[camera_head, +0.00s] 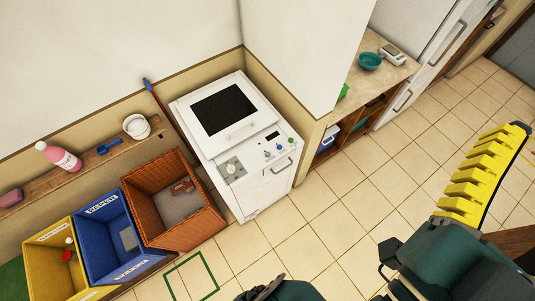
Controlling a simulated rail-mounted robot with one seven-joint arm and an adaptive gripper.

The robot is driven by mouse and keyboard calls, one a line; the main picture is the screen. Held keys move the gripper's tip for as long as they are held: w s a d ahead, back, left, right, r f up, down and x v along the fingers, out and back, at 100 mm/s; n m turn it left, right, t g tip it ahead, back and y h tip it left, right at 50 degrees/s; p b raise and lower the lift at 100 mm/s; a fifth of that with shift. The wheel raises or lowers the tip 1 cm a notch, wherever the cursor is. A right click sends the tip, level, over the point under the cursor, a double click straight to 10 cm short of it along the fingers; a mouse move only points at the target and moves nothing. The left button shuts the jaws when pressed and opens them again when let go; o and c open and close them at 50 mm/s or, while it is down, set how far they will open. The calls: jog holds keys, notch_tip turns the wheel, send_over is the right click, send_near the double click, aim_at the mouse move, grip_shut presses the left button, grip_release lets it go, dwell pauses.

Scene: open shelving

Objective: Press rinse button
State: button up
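A white washing machine (236,143) stands against the wall in the middle of the head view. Its top has a dark window (223,108). Its sloped front panel carries a large round knob (231,168), a small dark display (272,135) and several small round buttons, among them a blue one (278,147) and a greenish one (291,140). Labels are too small to read, so I cannot tell which is the rinse button. Dark green and black parts show at the bottom edge. I cannot make out my gripper or its fingertips among them.
A brown wicker basket (205,222), a blue paper bin (148,260) and a yellow bin (41,252) stand left of the machine. A shelf (85,165) holds a pink bottle (59,157). A yellow ridged object (480,180) is at right. Tiled floor (350,215) is clear before the machine.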

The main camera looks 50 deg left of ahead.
grip_shut()
dwell(1.4)
